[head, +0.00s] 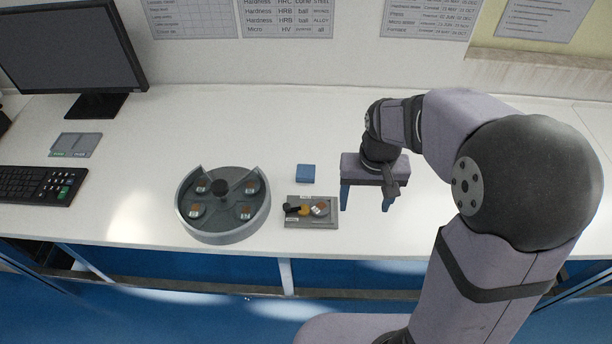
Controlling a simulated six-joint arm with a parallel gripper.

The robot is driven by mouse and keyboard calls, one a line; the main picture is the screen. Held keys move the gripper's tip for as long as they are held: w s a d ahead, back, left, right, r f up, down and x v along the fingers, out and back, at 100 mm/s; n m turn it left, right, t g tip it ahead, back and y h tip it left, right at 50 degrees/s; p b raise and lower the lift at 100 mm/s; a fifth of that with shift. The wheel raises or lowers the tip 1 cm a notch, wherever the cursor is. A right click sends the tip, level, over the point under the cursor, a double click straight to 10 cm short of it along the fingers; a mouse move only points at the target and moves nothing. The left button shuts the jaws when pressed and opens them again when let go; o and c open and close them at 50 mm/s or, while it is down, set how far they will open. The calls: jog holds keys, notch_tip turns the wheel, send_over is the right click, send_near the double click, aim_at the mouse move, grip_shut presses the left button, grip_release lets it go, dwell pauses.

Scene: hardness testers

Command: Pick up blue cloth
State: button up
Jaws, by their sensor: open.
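The blue cloth (306,173) is a small folded square lying flat on the white table, left of my gripper. My gripper (366,207) points down over the table to the right of the cloth. Its two blue fingers are apart, with nothing seen between them. The cloth is fully in view and apart from the fingers.
A small grey tray (290,221) with a dark-handled item and small parts sits just in front of the cloth. A round grey carousel (196,229) with several samples stands to its left. A monitor (70,45) and keyboard (38,186) are far left. Table behind the cloth is clear.

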jog(key=w+a+f+b, duration=0.2)
jog(key=w+a, duration=0.4)
jog(key=w, duration=0.5)
jog(key=t+b, duration=0.1)
send_over(306, 171)
jog(key=f, duration=0.3)
jog(key=shift+s+f, duration=0.2)
jog(key=shift+s, duration=0.2)
jog(key=shift+w+f+p, duration=0.15)
jog(key=shift+f+p, duration=0.45)
jog(key=shift+f, duration=1.25)
jog(key=shift+w+f+p, duration=0.15)
jog(key=shift+f+p, duration=0.4)
jog(key=shift+f, duration=1.25)
jog(key=c, duration=1.1)
